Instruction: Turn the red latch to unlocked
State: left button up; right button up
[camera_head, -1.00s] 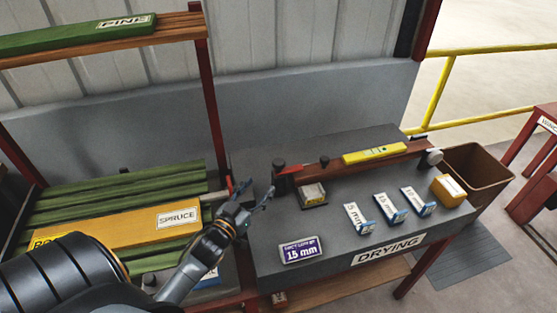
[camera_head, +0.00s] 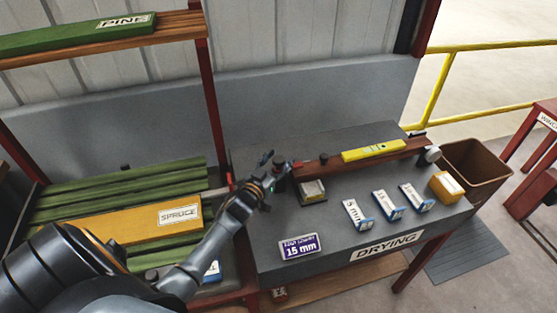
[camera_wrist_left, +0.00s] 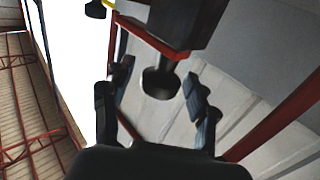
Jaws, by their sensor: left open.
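The red latch (camera_head: 298,165) is a short red bar with a black knob (camera_head: 279,168) at the left end of the brown wooden rail on the grey drying table. My left gripper (camera_head: 267,180) is open just left of the knob and hides part of the latch's left end. My right gripper is not in view.
On the table (camera_head: 335,215) are a yellow level (camera_head: 373,155) on the rail, a small box (camera_head: 312,191), several labelled blocks (camera_head: 357,214), a 15 mm sign (camera_head: 299,246) and an orange box (camera_head: 446,186). A lumber rack (camera_head: 130,215) stands left, and a brown bin (camera_head: 475,170) right.

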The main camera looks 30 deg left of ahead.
pick_arm(q)
jog(key=c, duration=1.2)
grip_shut()
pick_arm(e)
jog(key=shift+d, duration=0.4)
